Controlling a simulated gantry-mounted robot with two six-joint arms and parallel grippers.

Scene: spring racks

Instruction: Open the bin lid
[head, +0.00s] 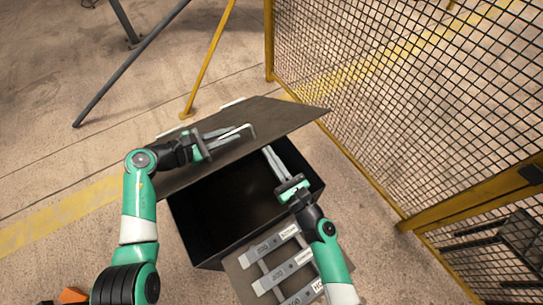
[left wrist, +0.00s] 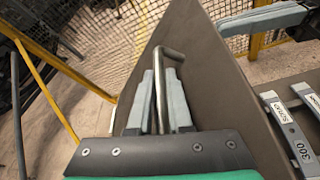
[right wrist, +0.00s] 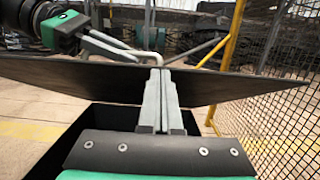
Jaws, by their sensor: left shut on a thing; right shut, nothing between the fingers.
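The bin (head: 188,235) is a black box with a dark interior, seen in the head view. Its flat grey-brown lid (head: 285,115) is tilted up, leaving a wide opening on the near side. My left gripper (head: 243,132) is shut on the lid's bent metal handle (left wrist: 158,88), which shows between its fingers in the left wrist view. My right gripper (head: 268,151) is shut and empty above the bin's opening, its fingertips close to the lid's raised edge. In the right wrist view the lid (right wrist: 90,80) spans behind those fingertips; I cannot tell whether they touch.
A rack with labelled grey bars (head: 290,268) stands just in front of the bin, under my right arm. A yellow-framed mesh fence (head: 400,90) runs along the right. Yellow and dark posts (head: 210,60) stand behind.

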